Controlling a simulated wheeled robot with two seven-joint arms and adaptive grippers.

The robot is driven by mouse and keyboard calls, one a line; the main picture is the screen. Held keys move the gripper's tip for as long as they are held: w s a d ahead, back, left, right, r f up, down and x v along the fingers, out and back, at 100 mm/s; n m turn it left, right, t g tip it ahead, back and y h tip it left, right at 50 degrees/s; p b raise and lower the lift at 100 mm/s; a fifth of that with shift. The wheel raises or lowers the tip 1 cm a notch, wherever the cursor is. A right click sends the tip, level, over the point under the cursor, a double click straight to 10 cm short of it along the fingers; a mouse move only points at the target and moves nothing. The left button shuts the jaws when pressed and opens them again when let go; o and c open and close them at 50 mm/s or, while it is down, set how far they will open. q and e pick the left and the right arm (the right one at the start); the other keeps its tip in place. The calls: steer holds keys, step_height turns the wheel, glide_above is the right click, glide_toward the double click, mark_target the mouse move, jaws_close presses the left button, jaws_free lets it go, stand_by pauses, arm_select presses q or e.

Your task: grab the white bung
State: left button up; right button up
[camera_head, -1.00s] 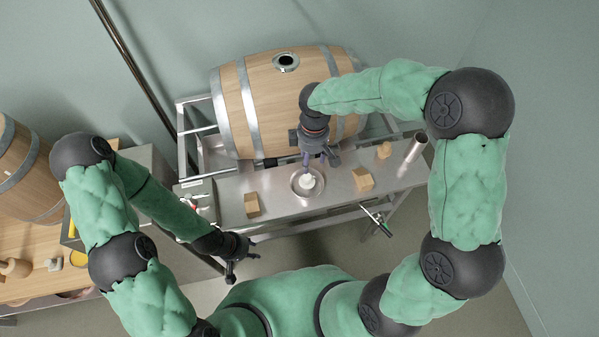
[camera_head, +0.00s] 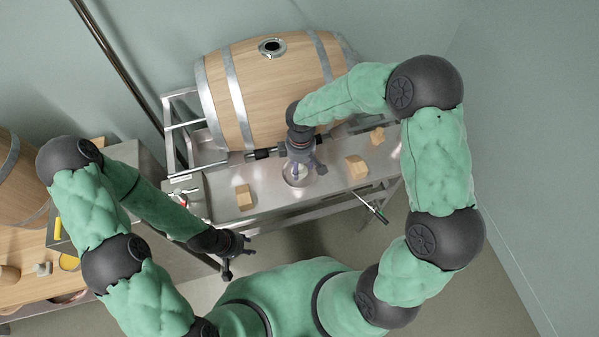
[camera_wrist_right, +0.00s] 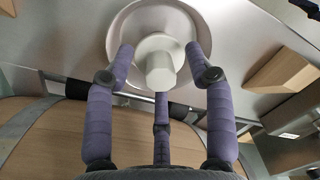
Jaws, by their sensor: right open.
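The white bung (camera_wrist_right: 158,68) stands in a shallow round steel dish (camera_wrist_right: 120,28) in the right wrist view. In the head view the dish (camera_head: 298,184) is on the steel bench, and the bung is mostly hidden by my right gripper (camera_head: 299,168). My right gripper also shows in the wrist view (camera_wrist_right: 160,66), its three purple fingers spread open around the bung, with gaps at its sides. I cannot tell whether the rear finger touches it. My left gripper (camera_head: 238,258) is open and empty, in front of the bench on the left.
Wooden blocks stand left (camera_head: 245,197) and right (camera_head: 356,167) of the dish on the steel bench (camera_head: 225,205). A large barrel (camera_head: 280,95) lies in a metal rack behind. A thin tool (camera_head: 375,208) is at the bench's front edge. A wooden table (camera_head: 30,280) is at the left.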

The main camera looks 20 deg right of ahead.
steer(key=shift+f, duration=0.15)
steer(key=shift+c, duration=0.3)
jaws_close()
